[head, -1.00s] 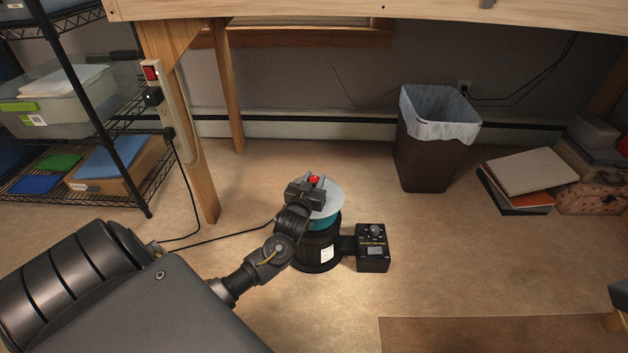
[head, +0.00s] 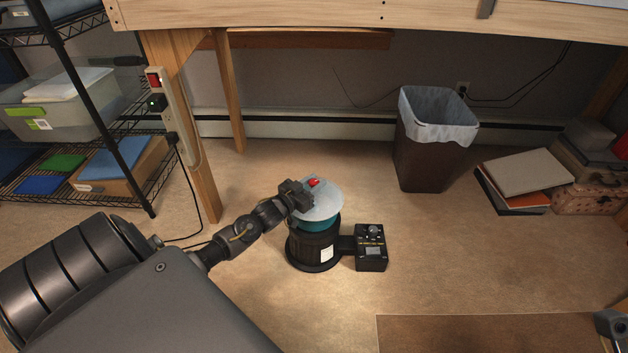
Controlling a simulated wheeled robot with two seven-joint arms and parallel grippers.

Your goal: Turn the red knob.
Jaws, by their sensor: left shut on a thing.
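The red knob (head: 314,182) sits on top of a round pale lid (head: 322,206) on a dark drum-shaped device with a teal band (head: 318,225). My left gripper (head: 309,187) reaches in from the left, low over the lid. It is shut on the red knob; its own body hides part of the knob and the fingertips are small and hard to make out. A small black control box (head: 371,250) with a dial is joined to the device's right side.
A wooden table edge (head: 300,14) and legs stand behind. A wire shelf (head: 130,165) is at left, with a power strip (head: 172,120) beside it. A lined bin (head: 425,150) and stacked books (head: 520,172) are at right. Floor in front of the device is clear.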

